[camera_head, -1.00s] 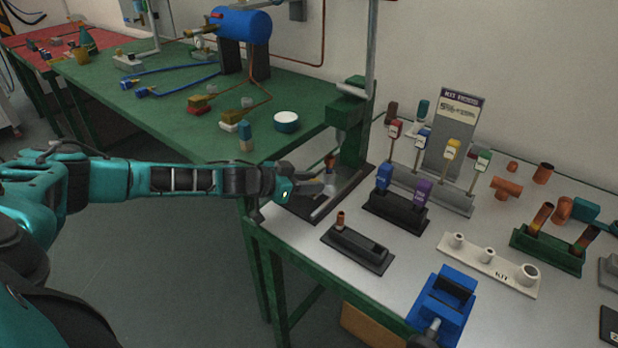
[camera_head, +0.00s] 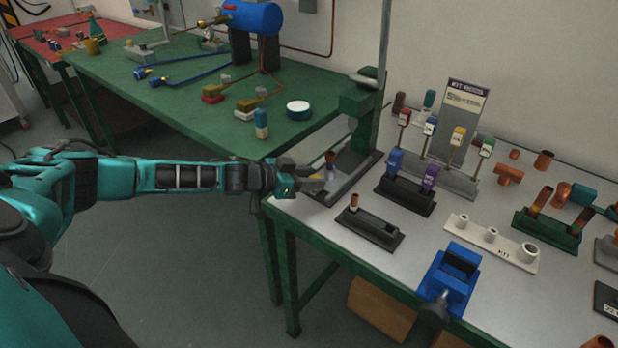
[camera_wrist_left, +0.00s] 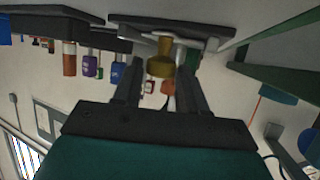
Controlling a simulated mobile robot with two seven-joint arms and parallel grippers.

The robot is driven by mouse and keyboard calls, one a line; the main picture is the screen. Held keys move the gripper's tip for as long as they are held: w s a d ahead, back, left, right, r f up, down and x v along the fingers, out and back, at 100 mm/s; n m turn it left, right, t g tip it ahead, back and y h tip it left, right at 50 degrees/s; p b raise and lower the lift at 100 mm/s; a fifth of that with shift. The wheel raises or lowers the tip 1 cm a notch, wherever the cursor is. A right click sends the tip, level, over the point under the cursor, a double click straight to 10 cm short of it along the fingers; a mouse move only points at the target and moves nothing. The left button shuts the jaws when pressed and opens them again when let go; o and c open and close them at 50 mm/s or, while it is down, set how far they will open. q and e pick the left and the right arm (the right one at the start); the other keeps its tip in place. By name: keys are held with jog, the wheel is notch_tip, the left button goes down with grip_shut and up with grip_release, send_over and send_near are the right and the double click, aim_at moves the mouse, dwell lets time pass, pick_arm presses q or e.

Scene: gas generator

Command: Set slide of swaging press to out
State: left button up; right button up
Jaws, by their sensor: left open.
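The green swaging press (camera_head: 360,118) stands at the left end of the grey-topped bench, with a dark base and a pale rail (camera_head: 352,176) along it. A small copper-coloured upright piece (camera_head: 330,160) shows by the press base. My left gripper (camera_head: 318,182) reaches in from the left at the front of the base, low over the bench. In the left wrist view my left gripper (camera_wrist_left: 162,85) is open, with a brass-coloured knob (camera_wrist_left: 161,62) appearing between or just beyond its fingers. I cannot tell whether they touch it. My right gripper is out of view.
A black block with a copper piece (camera_head: 368,228), a black holder with blue and purple tools (camera_head: 405,195), and a blue vise (camera_head: 450,278) stand close on the right. A green table (camera_head: 200,105) is behind on the left.

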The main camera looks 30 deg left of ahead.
pick_arm(q)
jog(key=shift+o, duration=1.4)
jog(key=v, duration=1.3)
jog(key=shift+f, duration=0.1)
